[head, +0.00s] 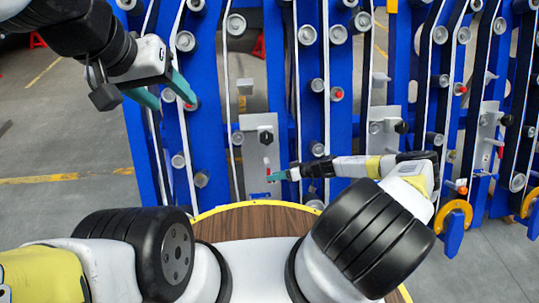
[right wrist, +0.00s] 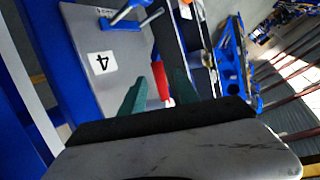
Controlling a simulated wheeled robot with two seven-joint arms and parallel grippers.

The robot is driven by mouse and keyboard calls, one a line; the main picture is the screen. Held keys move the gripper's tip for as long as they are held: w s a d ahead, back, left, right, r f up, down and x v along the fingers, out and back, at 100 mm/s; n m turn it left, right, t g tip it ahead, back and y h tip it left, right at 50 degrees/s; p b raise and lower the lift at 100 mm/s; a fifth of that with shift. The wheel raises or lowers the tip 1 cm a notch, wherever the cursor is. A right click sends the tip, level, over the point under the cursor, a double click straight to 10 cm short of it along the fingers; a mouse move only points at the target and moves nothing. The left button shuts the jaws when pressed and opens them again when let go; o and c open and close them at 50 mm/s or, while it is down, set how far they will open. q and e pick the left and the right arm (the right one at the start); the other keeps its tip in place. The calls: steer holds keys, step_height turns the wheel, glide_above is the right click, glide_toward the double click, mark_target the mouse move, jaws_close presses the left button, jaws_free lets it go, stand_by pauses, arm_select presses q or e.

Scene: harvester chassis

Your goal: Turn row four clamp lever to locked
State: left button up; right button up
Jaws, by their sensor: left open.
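The row four plate, pale grey and marked "4" (right wrist: 100,63), fills the left of the right wrist view; in the head view a grey plate (head: 257,150) stands at centre. The clamp lever's red handle (right wrist: 160,82) lies between the teal fingers of my right gripper (right wrist: 160,84). A gap seems to show beside the handle, so the fingers look open around it. In the head view my right gripper (head: 278,177) is at the lower edge of this plate, largely hiding the red handle (head: 268,170). My left gripper (head: 176,105) is open and empty at upper left.
Blue upright frames (head: 345,55) with grey rollers span the back. More grey plates (head: 487,135) with levers stand at right. A black knob (head: 266,138) sticks out above the red handle. A blue bar (right wrist: 128,18) crosses the plate top in the wrist view. Open floor (head: 60,130) lies left.

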steer(key=v, duration=0.6)
stand_by(0.3)
steer(key=s+d+r+g+h, duration=0.1)
steer(key=s+r+h, duration=0.15)
steer(key=r, duration=1.05)
steer(key=s+d+r+g+h, duration=0.15)
steer(key=r+h, duration=0.25)
steer(key=r, duration=0.8)
steer(key=s+r+g+h, duration=0.1)
steer(key=s+r+h, duration=0.2)
steer(key=r, duration=1)
steer(key=s+a+r+m+t, duration=0.2)
steer(key=s+r+m+t, duration=0.3)
steer(key=s+r, duration=1.2)
steer(key=shift+s+a+r+m+t, duration=0.2)
steer(key=shift+s+r+m+t, duration=0.15)
steer(key=shift+s+m, duration=0.85)
